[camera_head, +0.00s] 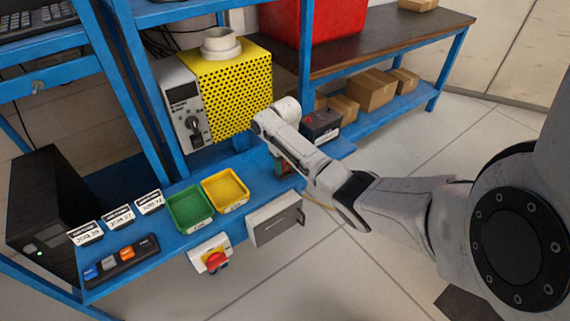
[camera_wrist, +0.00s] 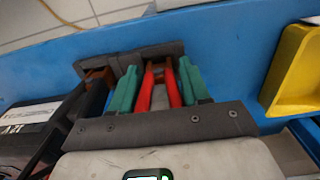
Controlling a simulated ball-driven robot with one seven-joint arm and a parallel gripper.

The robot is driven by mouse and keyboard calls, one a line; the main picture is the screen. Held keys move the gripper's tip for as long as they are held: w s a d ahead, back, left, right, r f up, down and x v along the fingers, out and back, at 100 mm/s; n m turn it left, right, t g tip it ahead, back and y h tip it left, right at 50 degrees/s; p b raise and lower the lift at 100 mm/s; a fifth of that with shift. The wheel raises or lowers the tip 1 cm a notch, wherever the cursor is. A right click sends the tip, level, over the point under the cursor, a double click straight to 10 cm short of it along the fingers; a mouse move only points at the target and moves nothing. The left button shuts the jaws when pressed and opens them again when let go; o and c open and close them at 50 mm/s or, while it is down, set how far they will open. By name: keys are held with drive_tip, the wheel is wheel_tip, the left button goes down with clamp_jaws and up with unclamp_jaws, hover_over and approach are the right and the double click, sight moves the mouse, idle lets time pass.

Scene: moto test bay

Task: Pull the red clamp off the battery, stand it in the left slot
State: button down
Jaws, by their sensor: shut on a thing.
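My gripper (camera_wrist: 156,90) has green finger pads and is shut on the red clamp (camera_wrist: 174,86). The clamp's two red handles show between the pads in the wrist view. In the head view my gripper (camera_head: 283,166) is low over the blue bench, between the yellow tray and the battery (camera_head: 322,131). The black battery, with a white label, also shows at the left of the wrist view (camera_wrist: 22,132). A dark grey bracket (camera_wrist: 158,52) lies just beyond the fingertips, with orange-brown parts beside it. The clamp's tip is hidden, and I cannot tell whether it sits in a slot.
A yellow tray (camera_head: 245,197) and a green tray (camera_head: 170,208) stand left of my gripper. A yellow perforated machine (camera_head: 235,85) stands behind. A grey box with a handle (camera_head: 272,222) and a red knob (camera_head: 217,262) are on the bench front. Cardboard boxes (camera_head: 370,92) sit right.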

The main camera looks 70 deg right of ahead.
drive_tip(key=shift+f, duration=0.25)
drive_tip(key=shift+c, duration=2.3)
unclamp_jaws()
wheel_tip(320, 180, up, 11)
drive_tip(key=shift+f, duration=0.1)
